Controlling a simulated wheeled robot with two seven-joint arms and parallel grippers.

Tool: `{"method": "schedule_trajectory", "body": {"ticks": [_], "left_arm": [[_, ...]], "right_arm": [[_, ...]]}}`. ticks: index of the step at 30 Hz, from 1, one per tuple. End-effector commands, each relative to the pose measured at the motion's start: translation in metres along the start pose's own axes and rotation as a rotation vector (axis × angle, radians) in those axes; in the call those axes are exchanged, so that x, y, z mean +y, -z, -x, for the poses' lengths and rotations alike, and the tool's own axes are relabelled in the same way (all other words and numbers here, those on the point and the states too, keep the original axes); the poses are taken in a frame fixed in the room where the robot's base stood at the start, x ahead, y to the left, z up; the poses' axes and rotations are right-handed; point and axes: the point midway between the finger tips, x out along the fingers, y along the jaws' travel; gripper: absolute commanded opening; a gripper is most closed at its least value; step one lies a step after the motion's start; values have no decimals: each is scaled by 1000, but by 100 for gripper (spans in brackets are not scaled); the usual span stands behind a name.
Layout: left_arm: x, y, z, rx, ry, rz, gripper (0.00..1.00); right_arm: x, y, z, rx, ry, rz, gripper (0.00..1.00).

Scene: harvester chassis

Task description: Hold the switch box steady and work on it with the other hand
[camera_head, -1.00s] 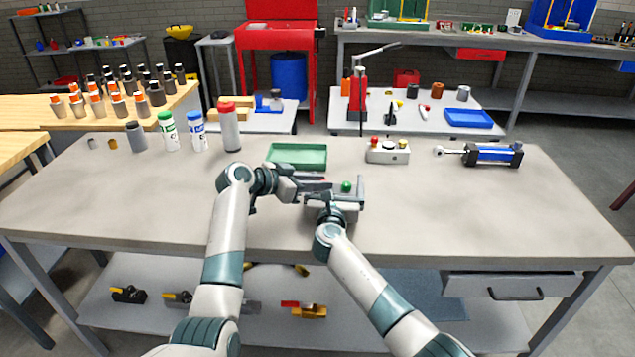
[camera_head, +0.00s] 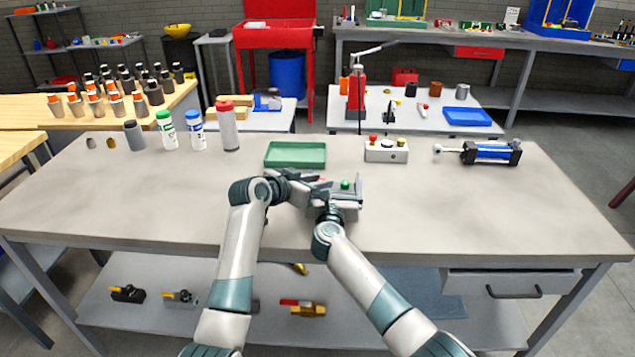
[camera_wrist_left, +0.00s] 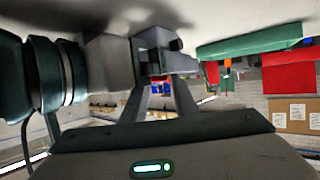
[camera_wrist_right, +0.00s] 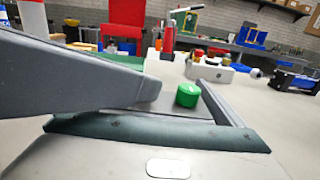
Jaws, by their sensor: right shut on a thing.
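The switch box (camera_head: 346,202) is a small grey block with a round green button (camera_head: 345,184), low over the front middle of the bench. My right gripper (camera_wrist_right: 180,98) is shut on it; the green button shows between the fingers in the right wrist view. My left gripper (camera_head: 318,190) meets the box area from the left. In the left wrist view, which is upside down, its two fingers (camera_wrist_left: 164,88) have a gap between them, and their tips reach a grey part. Whether they touch the box is hidden.
A green tray (camera_head: 296,155) lies just behind the grippers. A white box with coloured buttons (camera_head: 387,151) and a blue cylinder (camera_head: 490,153) stand at back right. Several bottles (camera_head: 197,131) stand at back left. The bench top (camera_head: 470,210) is clear on the right.

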Motion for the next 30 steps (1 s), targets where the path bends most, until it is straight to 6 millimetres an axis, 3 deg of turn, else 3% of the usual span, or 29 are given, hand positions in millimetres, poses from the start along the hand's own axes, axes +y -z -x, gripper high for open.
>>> {"method": "schedule_trajectory", "body": {"ticks": [11, 30], "left_arm": [[-1, 0, 17, 1, 2, -1, 28], [-1, 0, 110, 0, 1, -2, 28]], "right_arm": [[-1, 0, 0, 0, 1, -1, 53], [0, 0, 0, 0, 1, 0, 53]]}}
